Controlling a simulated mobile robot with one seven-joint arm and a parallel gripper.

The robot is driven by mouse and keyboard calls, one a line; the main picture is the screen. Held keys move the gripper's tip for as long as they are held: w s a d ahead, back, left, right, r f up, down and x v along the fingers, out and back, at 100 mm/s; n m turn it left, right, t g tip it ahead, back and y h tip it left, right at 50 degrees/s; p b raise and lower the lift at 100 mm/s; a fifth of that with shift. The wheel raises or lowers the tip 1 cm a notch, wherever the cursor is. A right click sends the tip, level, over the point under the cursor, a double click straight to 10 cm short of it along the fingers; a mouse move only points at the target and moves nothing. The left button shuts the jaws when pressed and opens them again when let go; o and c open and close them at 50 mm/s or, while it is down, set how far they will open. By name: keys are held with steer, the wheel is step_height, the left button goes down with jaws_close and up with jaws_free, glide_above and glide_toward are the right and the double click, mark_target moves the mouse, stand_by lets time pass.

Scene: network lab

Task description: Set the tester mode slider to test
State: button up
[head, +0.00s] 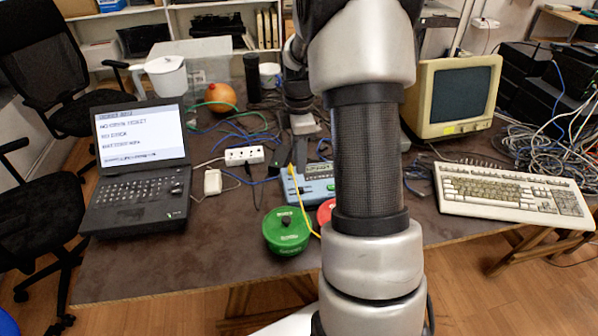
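The tester is a light blue device (312,187) lying on the brown table, left of my arm. Its right part is hidden behind my arm. A dark panel or display shows on its upper face. I cannot make out the mode slider or its setting. A yellow cable runs from the tester's left side towards the front.
A green round container (286,232) and a red one (326,211) stand in front of the tester. A laptop (140,165) is at the left, a white power strip (244,155) behind. A keyboard (512,194) and old monitor (455,95) stand right. Cables clutter the back.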

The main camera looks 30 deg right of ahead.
step_height(320, 180, up, 7)
steer(key=shift+r+p, duration=0.2)
steer(key=shift+p, duration=0.2)
steer(key=s+a+r+m+t, duration=0.4)
steer(key=s+a+r+m, duration=0.5)
steer(key=s+a+r, duration=0.4)
steer(key=s+a+m+t, duration=0.1)
steer(key=s+a+m, duration=0.15)
steer(key=s, duration=0.25)
steer(key=s+a+m+t, duration=0.1)
steer(key=s+m, duration=0.2)
steer(key=s, duration=0.2)
step_height(320, 180, up, 12)
steer(key=p, duration=1.2)
steer(key=shift+w+f+p, duration=0.15)
steer(key=shift+w+p, duration=0.1)
steer(key=shift+p, duration=0.05)
